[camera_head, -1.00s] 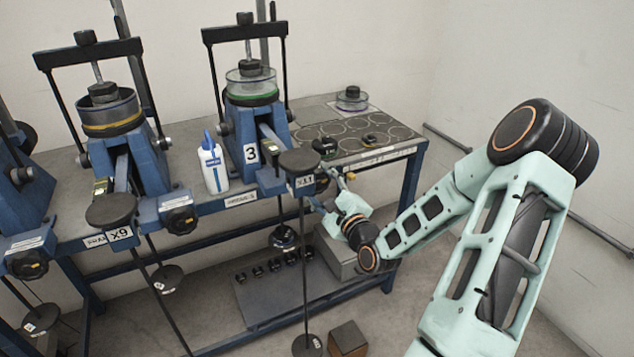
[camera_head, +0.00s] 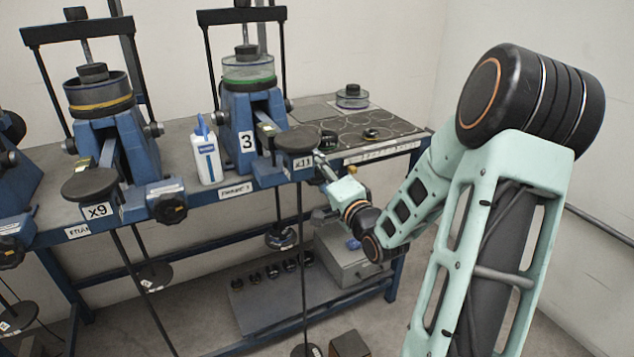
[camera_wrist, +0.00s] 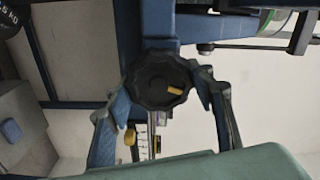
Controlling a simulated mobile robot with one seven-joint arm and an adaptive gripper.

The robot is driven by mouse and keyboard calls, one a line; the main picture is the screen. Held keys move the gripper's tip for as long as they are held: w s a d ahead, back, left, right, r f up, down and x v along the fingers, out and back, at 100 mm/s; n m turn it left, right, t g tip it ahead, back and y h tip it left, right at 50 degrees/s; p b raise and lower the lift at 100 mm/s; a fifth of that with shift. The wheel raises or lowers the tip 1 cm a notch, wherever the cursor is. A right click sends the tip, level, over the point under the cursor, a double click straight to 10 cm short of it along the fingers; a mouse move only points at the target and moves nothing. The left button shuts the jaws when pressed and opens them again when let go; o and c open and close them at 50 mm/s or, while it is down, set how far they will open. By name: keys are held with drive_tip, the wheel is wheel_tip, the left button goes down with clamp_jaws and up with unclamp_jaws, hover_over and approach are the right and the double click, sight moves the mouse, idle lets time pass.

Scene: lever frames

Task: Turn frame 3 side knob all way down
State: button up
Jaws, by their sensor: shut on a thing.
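Frame 3 (camera_head: 240,110) is a blue frame with a "3" label, left of my arm in the head view. A round black cap (camera_head: 297,139) with an X11 label (camera_head: 303,162) stands in front of it. My gripper (camera_head: 321,166) is just right of this cap; the side knob cannot be made out there. In the wrist view, the black scalloped side knob (camera_wrist: 157,79) has an orange mark toward its right edge. My gripper (camera_wrist: 163,88) is shut on the knob, one finger at each side.
A white bottle (camera_head: 207,158) stands left of frame 3. Another frame with an X9 label (camera_head: 97,211) is further left. Under the bench are a grey box (camera_head: 345,262) and a shelf with several black weights. Small weights stand on the bench top at right.

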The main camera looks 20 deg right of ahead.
drive_tip(key=o, duration=1.4)
drive_tip(key=shift+w+a+r+n, duration=0.1)
drive_tip(key=shift+w+a+n, duration=0.1)
drive_tip(key=shift+a+n, duration=0.3)
drive_tip(key=shift+c, duration=0.2)
drive_tip(key=shift+o, duration=1.2)
drive_tip(key=shift+w, duration=0.1)
drive_tip(key=shift+o, duration=0.2)
drive_tip(key=shift+d, duration=0.2)
drive_tip(key=shift+s+p, duration=0.25)
drive_tip(key=shift+p, duration=0.05)
drive_tip(key=s, duration=0.1)
drive_tip(key=s+p, duration=0.1)
drive_tip(key=s, duration=0.3)
drive_tip(key=shift+s+d, duration=0.25)
drive_tip(key=shift+s, duration=0.2)
